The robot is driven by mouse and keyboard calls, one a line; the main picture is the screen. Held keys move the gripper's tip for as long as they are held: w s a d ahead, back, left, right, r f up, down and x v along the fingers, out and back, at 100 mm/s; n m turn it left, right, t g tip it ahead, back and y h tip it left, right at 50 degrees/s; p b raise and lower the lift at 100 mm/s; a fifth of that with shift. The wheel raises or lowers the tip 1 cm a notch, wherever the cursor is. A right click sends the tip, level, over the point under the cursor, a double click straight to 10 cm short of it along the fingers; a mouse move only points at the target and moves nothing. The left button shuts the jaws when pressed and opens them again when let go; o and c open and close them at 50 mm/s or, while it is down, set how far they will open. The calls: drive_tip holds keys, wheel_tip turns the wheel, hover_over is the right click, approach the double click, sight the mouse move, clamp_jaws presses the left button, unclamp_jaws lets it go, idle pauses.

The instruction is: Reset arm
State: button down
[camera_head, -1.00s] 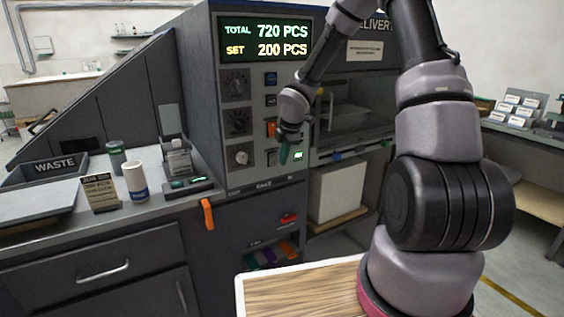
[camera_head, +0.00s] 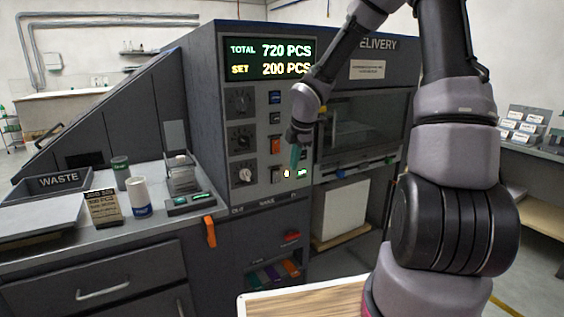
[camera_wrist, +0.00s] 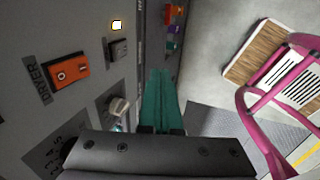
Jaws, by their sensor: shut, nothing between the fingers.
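My gripper (camera_head: 294,158) hangs at the end of my arm in front of the grey machine's control panel (camera_head: 259,98), near its lower right. Its teal fingers are shut together with nothing between them; they also show in the wrist view (camera_wrist: 160,95). No touch with the panel can be made out. The display (camera_head: 269,60) reads TOTAL 720 PCS and SET 200 PCS.
The delivery compartment (camera_head: 362,125) is right of the panel. Wood-topped surface (camera_head: 305,303) lies in front.

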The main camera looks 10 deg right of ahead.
drive_tip(key=s+d+r+m+t+h, duration=0.1)
drive_tip(key=s+d+r+m, duration=0.2)
drive_tip(key=s+r+m, duration=0.3)
drive_tip(key=s+d+r+m+h, duration=0.25)
drive_tip(key=s+r+m, duration=0.3)
drive_tip(key=r, duration=0.35)
drive_tip(key=s+r+m+t+y, duration=0.2)
drive_tip(key=s+r+m+y, duration=0.2)
drive_tip(key=s+r+m, duration=0.5)
drive_tip(key=s+m, duration=0.5)
drive_tip(key=shift+a+t, duration=0.3)
drive_tip(key=shift+s, duration=0.1)
